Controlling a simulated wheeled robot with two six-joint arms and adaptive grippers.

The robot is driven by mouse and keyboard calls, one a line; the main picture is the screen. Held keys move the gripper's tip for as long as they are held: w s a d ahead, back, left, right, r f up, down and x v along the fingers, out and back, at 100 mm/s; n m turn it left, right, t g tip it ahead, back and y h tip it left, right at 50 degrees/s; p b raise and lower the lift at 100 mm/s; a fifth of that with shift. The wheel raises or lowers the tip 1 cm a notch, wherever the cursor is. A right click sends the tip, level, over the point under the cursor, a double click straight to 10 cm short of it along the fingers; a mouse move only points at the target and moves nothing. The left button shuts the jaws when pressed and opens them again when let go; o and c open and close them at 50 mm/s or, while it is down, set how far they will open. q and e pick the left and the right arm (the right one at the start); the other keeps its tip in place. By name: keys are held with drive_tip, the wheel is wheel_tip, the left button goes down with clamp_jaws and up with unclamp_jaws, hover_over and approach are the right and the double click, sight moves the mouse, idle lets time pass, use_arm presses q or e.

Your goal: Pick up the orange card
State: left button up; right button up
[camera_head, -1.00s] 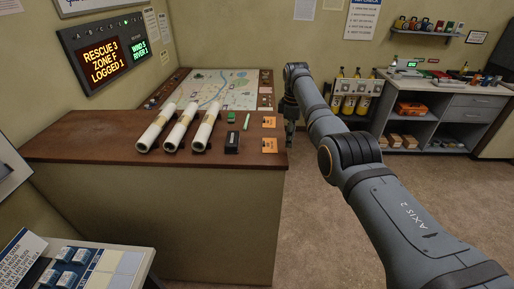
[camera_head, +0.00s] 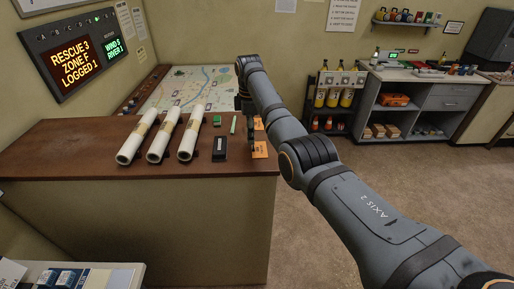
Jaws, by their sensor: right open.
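Two orange cards lie near the right edge of the brown console top. The nearer orange card (camera_head: 261,150) is partly covered by my right gripper. The farther orange card (camera_head: 259,123) is mostly hidden behind the gripper and arm. My right gripper (camera_head: 251,146) points down over the console edge, open, with its fingertips at or just above the nearer card. I cannot tell whether it touches the card. My left gripper is not in view.
Three white rolled tubes (camera_head: 162,136) lie on the console (camera_head: 60,150). A map board (camera_head: 195,88) is behind. The console's left top is clear.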

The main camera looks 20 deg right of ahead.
sight(253, 146)
drive_tip(key=f+p, duration=0.2)
drive_tip(key=f, duration=0.1)
drive_tip(key=shift+s+d+f, duration=0.2)
drive_tip(key=shift+s+f, duration=0.05)
drive_tip(key=shift+s, duration=0.15)
drive_tip(key=shift+f, duration=0.3)
drive_tip(key=shift+w+f, duration=0.1)
drive_tip(key=c, duration=0.9)
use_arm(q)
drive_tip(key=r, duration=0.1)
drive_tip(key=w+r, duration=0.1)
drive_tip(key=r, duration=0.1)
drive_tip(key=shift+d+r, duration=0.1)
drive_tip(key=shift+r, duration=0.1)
